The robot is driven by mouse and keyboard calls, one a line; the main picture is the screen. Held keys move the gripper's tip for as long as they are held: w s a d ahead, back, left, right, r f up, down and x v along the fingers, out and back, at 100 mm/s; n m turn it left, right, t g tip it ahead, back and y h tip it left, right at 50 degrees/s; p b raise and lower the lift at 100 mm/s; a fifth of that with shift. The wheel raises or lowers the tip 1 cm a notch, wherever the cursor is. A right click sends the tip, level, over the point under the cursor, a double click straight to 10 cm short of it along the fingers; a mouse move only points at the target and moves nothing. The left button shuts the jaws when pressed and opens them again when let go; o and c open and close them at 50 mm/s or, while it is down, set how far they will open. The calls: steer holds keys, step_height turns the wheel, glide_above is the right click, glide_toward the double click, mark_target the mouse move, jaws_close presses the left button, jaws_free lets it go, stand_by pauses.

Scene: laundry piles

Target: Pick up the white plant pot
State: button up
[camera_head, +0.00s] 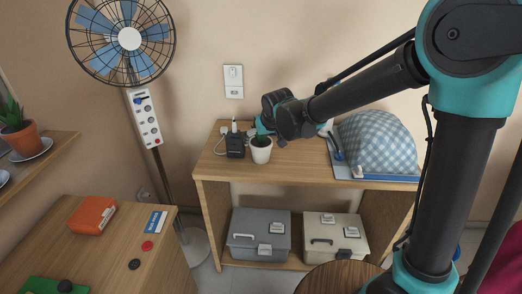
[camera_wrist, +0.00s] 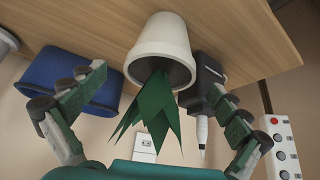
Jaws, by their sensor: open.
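The white plant pot (camera_head: 261,151) stands upright on the wooden shelf top in the head view, with green leaves in it. In the wrist view the pot (camera_wrist: 160,45) appears upside down, its dark green pointed leaves (camera_wrist: 155,115) reaching toward the camera. My gripper (camera_wrist: 150,82) is open, one finger on each side of the leaves and pot. Gaps show between both fingers and the pot, and nothing is held. In the head view my arm comes from the right and its end is just above and right of the pot; the fingertips are hard to make out.
A black power adapter (camera_head: 235,147) with a white plug sits close to the pot's left; it shows near my right-hand finger in the wrist view (camera_wrist: 207,72). A checked cloth mound (camera_head: 377,143) lies to the right. The shelf's front edge (camera_head: 290,181) is clear.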

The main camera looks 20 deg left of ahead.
mark_target(262, 142)
steer(key=shift+x, duration=2.05)
steer(key=shift+c, duration=0.6)
steer(key=c, duration=1.5)
